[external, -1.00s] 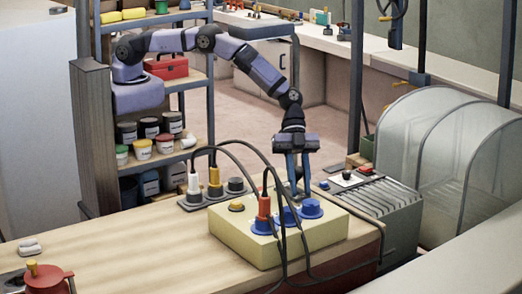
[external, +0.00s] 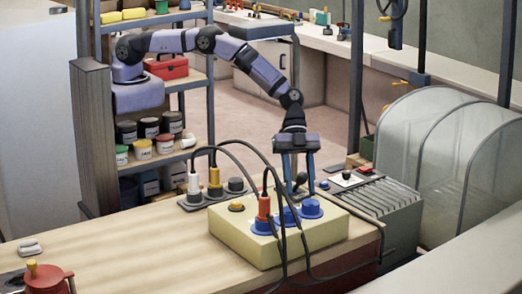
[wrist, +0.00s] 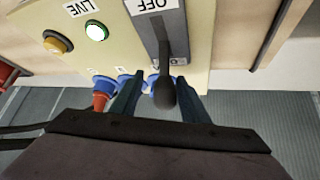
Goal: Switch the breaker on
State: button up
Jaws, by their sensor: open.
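The breaker box (external: 265,245) is a pale yellow block on the wooden bench. Its lever (wrist: 165,92) has a dark round knob and rises from a grey plate (wrist: 172,28) marked OFF in the wrist view. The knob also shows in the external view (external: 301,179). My gripper (external: 298,188) is open and points down at the box's rear edge. In the wrist view its fingers (wrist: 158,80) stand on either side of the lever, with the knob between them. Whether either finger touches the lever cannot be told.
An amber button (wrist: 57,43) and blue sockets (external: 311,208) are on the box. A red plug (external: 264,206) with a black cable stands in one. A grey socket strip (external: 205,199) with white and yellow plugs lies behind. A ribbed grey unit (external: 370,205) stands to the right.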

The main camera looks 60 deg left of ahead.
jog(key=shift+a+r+h, duration=0.1)
jog(key=shift+a+h, duration=0.1)
jog(key=shift+h, duration=0.1)
